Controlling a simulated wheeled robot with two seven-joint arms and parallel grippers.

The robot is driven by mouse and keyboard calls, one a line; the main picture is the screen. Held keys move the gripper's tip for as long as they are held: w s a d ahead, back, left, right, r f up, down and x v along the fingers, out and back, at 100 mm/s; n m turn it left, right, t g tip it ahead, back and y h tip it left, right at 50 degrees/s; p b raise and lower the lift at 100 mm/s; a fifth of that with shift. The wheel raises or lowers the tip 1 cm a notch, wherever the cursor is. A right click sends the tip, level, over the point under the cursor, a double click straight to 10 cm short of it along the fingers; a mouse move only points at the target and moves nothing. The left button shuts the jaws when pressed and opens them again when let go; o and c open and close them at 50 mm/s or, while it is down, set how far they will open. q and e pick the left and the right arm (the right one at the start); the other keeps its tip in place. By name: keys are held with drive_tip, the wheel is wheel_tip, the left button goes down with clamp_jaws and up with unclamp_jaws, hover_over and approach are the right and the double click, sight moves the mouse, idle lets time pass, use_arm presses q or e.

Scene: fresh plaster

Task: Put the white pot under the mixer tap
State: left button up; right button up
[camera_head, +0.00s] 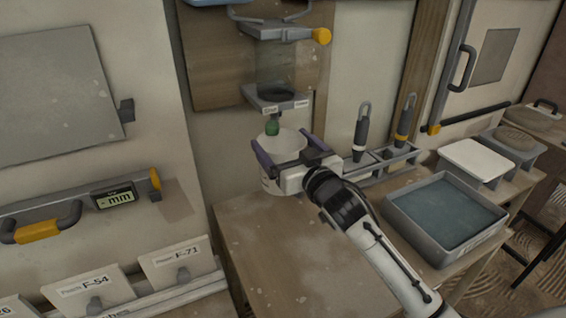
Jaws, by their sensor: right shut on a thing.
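The white pot (281,147) is at the back of the wooden table, in front of the wall. My right gripper (285,143) is shut on it, with one dark finger on each side. The mixer tap (272,127) is a small green nozzle below a grey bracket and a clear container on the wall. In the picture the nozzle overlaps the pot's back rim. Whether the pot's base touches the table is hard to tell, as the gripper hides part of it. My left gripper is not in view.
A grey basin of water (399,222) stands right of my arm. The table's front left (262,255) is clear.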

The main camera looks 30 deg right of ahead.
wheel_tip(320, 180, down, 4)
drive_tip(key=shift+f+b, duration=0.2)
drive_tip(key=shift+b, duration=0.2)
drive_tip(key=shift+w+f, duration=0.15)
drive_tip(key=shift+f, duration=0.4)
drive_tip(key=shift+f, duration=0.15)
drive_tip(key=o, duration=1.2)
drive_tip(key=s, duration=1.2)
drive_tip(key=shift+a, duration=0.35)
